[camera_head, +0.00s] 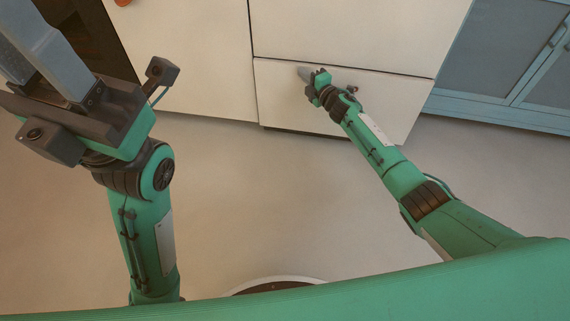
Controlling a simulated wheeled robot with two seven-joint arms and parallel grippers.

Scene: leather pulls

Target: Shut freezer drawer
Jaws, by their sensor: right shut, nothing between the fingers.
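The freezer drawer (278,98) is the wide cream front low at the top centre, below a larger cream panel (345,30). A thin dark gap runs along its top edge, and its front looks nearly level with the panel above; I cannot tell whether it is fully closed. My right gripper (303,73) is shut and empty, with its tips at the upper left part of the drawer front; contact is unclear. My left gripper (35,45) is raised at the upper left, away from the drawer, with its fingertips partly cut off by the frame.
Another cream cabinet front (190,60) stands left of the drawer. A blue cabinet (500,80) with dark panels stands at the right. An orange object (122,3) shows at the top edge. The pale floor (260,200) before the fronts is clear.

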